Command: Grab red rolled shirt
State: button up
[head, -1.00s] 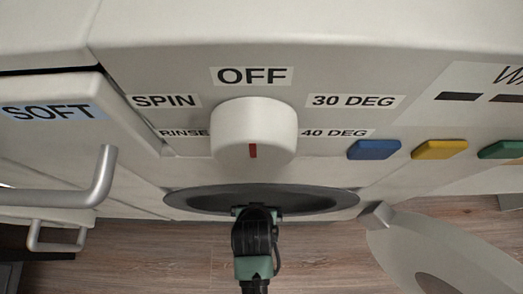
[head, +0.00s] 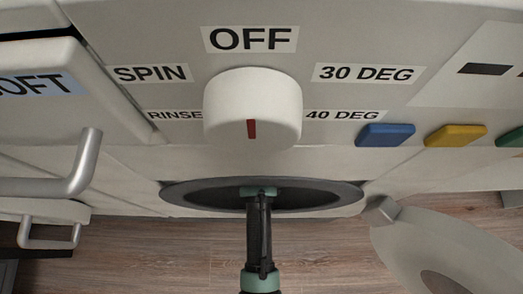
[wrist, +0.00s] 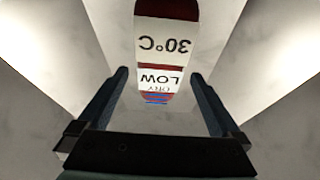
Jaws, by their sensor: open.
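The red rolled shirt (wrist: 166,8) shows in the wrist view as a narrow upright shape with dark red bands. White labels on it read "30°C", "LOW" and "DRY", upside down. My gripper (wrist: 159,76) is open, with one finger on each side of the shirt's lower end in the picture. I see no finger touching it, and I cannot tell the remaining depth. In the head view my gripper (head: 258,192) is at the dark round opening (head: 315,199) of the washing machine, and its fingers are mostly hidden. The shirt is not visible in the head view.
The washing machine panel has a white knob (head: 252,108) and coloured buttons (head: 385,134) above the opening. The open round door (head: 440,245) stands at right. A metal handle (head: 85,165) juts out at left. Pale drum walls (wrist: 50,50) surround my gripper.

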jog(key=shift+x, duration=1.2)
jog(key=shift+s, duration=0.15)
jog(key=c, duration=1.4)
